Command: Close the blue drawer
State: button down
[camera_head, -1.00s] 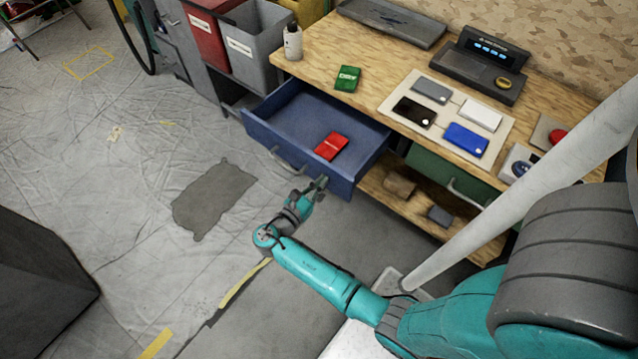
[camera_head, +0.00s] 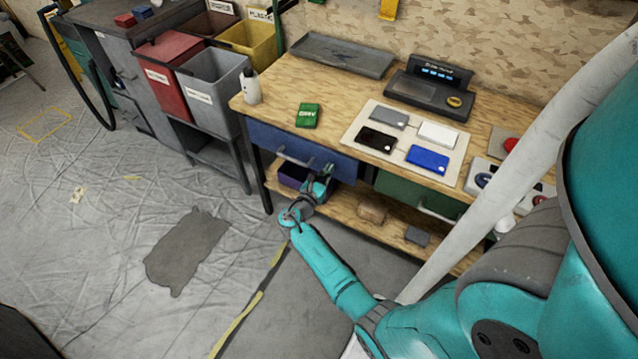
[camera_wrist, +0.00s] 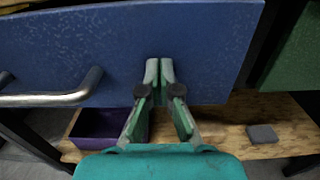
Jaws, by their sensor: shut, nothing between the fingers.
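The blue drawer (camera_head: 290,147) sits under the wooden workbench top, with its front about level with the bench front. Its inside is hidden. In the wrist view the blue drawer front (camera_wrist: 205,40) fills the upper part, with its metal bar handle (camera_wrist: 50,97) at the left. My gripper (camera_head: 324,172) is at the right part of the drawer front, right of the handle. In the wrist view the fingertips of my gripper (camera_wrist: 159,68) are together, pointing at the blue front and appearing to touch it. Nothing is held.
A green drawer (camera_head: 420,198) is to the right. A purple bin (camera_head: 292,175) stands on the lower shelf (camera_head: 340,208) below my gripper. A green box (camera_head: 308,115), a bottle (camera_head: 251,87) and a mat with several cards stand on the bench. Floor at the left is clear.

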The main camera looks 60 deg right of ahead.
jog(key=shift+w+d, duration=0.1)
jog(key=shift+d, duration=1.15)
jog(key=shift+d+r, duration=0.1)
jog(key=shift+r, duration=0.05)
